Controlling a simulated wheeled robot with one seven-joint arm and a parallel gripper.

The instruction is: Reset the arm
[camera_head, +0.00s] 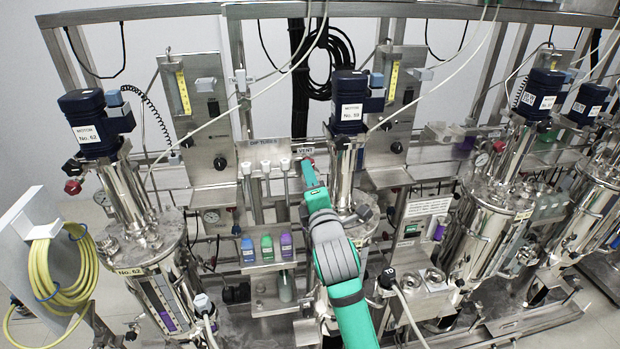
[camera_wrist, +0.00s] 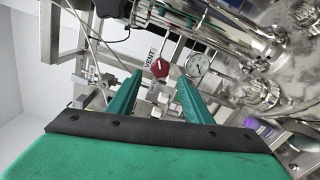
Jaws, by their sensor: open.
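My green arm (camera_head: 338,265) reaches up from the bottom of the head view to the middle skid. My gripper (camera_head: 308,172) is at its far end, in front of the panel labelled VENT. In the wrist view my gripper (camera_wrist: 160,84) is open, with two green fingers apart and nothing between them. A red valve knob (camera_wrist: 160,68) beside the VENT label (camera_wrist: 151,50) shows just beyond the fingertips. It looks apart from the fingers, but the exact gap is hard to tell. In the head view the knob is largely hidden by the gripper.
A pressure gauge (camera_wrist: 197,65) and steel vessel (camera_wrist: 285,55) stand close to the right finger. Coloured bottles (camera_head: 266,247) sit on a rack left of my arm. A motor (camera_head: 349,100) rises right of the gripper. A yellow hose (camera_head: 62,270) hangs at far left.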

